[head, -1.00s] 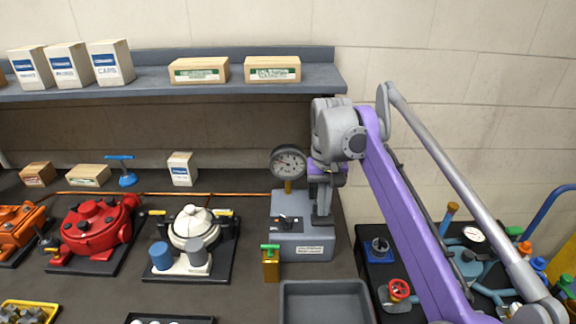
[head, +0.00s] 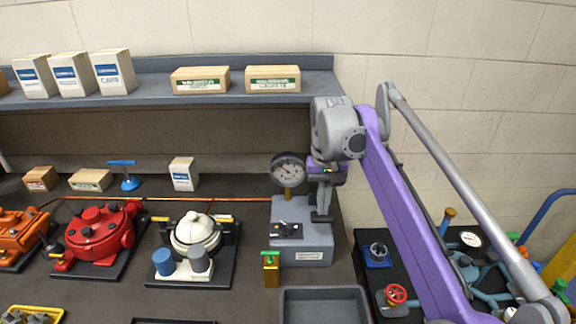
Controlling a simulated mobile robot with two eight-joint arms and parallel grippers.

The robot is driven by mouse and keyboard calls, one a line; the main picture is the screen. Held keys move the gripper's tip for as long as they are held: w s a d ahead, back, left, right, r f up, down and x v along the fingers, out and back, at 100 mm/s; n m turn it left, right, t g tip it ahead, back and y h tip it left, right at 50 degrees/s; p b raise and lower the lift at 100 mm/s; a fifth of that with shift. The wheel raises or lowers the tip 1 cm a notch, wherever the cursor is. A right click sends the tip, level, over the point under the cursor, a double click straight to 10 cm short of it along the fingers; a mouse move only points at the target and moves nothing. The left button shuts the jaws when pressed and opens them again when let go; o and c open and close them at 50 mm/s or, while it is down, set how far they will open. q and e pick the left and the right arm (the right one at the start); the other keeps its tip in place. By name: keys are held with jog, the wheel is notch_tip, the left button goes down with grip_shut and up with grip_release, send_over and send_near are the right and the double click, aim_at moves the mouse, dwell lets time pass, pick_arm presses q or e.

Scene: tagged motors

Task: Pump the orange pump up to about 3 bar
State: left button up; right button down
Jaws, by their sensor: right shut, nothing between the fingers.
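An orange pump-like unit (head: 18,232) stands at the far left of the bench, cut off by the picture edge. A round dial gauge (head: 288,170) stands on a brass stem on a grey box-shaped unit (head: 305,248). Its needle shows, but I cannot read the value. The grey unit has a dark knob on its front. My right gripper (head: 322,214) is shut and empty. It points down at the grey unit, just right of the gauge, and hides part of the unit. I cannot tell whether it touches it. My left gripper is not in view.
A red unit (head: 97,235) and a white-domed unit (head: 195,232) stand left of the gauge. A small brass block with a green top (head: 271,270) and a grey tray (head: 325,293) lie in front. Boxes stand on the shelf (head: 150,99) above. A dark side table (head: 395,270) holds valves.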

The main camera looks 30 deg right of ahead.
aim_at(322, 218)
jog(key=shift+r, duration=0.3)
jog(key=shift+f, duration=0.2)
jog(key=shift+f+b, duration=1.1)
jog(key=shift+f, duration=1.15)
jog(key=shift+r+p, duration=1.7)
jog(key=shift+r, duration=0.75)
jog(key=shift+f, duration=0.15)
